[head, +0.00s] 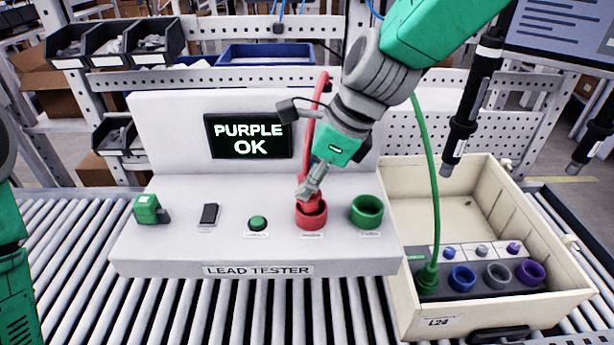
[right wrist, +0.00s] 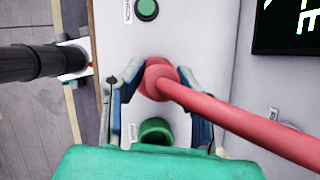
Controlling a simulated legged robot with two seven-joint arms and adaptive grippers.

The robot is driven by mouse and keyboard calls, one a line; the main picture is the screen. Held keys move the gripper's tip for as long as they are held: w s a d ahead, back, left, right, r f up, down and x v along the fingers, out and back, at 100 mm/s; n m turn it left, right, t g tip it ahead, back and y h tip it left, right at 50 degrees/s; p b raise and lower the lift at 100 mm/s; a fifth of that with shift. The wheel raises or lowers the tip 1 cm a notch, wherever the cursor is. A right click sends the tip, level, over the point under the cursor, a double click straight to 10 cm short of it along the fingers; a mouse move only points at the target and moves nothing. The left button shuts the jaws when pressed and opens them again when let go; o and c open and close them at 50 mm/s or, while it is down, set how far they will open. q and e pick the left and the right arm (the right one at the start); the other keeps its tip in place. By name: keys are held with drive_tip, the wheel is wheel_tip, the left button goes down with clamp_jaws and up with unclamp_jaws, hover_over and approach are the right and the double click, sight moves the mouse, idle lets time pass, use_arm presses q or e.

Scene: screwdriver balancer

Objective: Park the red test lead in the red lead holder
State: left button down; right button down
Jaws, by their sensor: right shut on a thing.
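The red test lead (head: 309,148) has its plug upright at the mouth of the red lead holder (head: 311,219) on the lead tester. The plug's lower end is hidden by the holder's rim, so how deep it sits cannot be told. My right gripper (head: 309,189) is shut on the red lead just above the holder. In the right wrist view the red lead (right wrist: 230,115) runs off to the right from between the fingers (right wrist: 160,85). My left arm shows at the left edge, but its gripper is out of view.
The empty green holder (head: 367,212) stands right of the red one. A screen (head: 248,135) reads "PURPLE OK". A green button (head: 257,223) lies to the left. A cream crate (head: 545,225) holds the green lead (head: 428,277) and several coloured sockets. A black tool (head: 467,125) hangs above it.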

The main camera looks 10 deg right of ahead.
drive_tip(key=shift+s+d+f, duration=0.1)
drive_tip(key=shift+d+f, duration=0.1)
drive_tip(key=shift+f, duration=0.1)
drive_tip(key=shift+w+d+f, duration=0.2)
drive_tip(key=shift+d+f, duration=0.1)
drive_tip(key=shift+d, duration=0.15)
use_arm(q)
drive_tip(key=shift+d+f, duration=0.1)
drive_tip(key=shift+d, duration=0.35)
use_arm(e)
drive_tip(key=shift+f, duration=0.2)
use_arm(q)
drive_tip(key=shift+a, duration=0.1)
use_arm(e)
drive_tip(key=shift+s+a, duration=0.1)
drive_tip(key=shift+a, duration=0.05)
use_arm(q)
drive_tip(key=shift+w+f, duration=0.1)
use_arm(e)
drive_tip(key=shift+f, duration=0.25)
drive_tip(key=c, duration=1.1)
unclamp_jaws()
drive_tip(key=shift+c, duration=0.2)
use_arm(q)
drive_tip(key=shift+d, duration=0.25)
use_arm(e)
drive_tip(key=shift+d, duration=0.25)
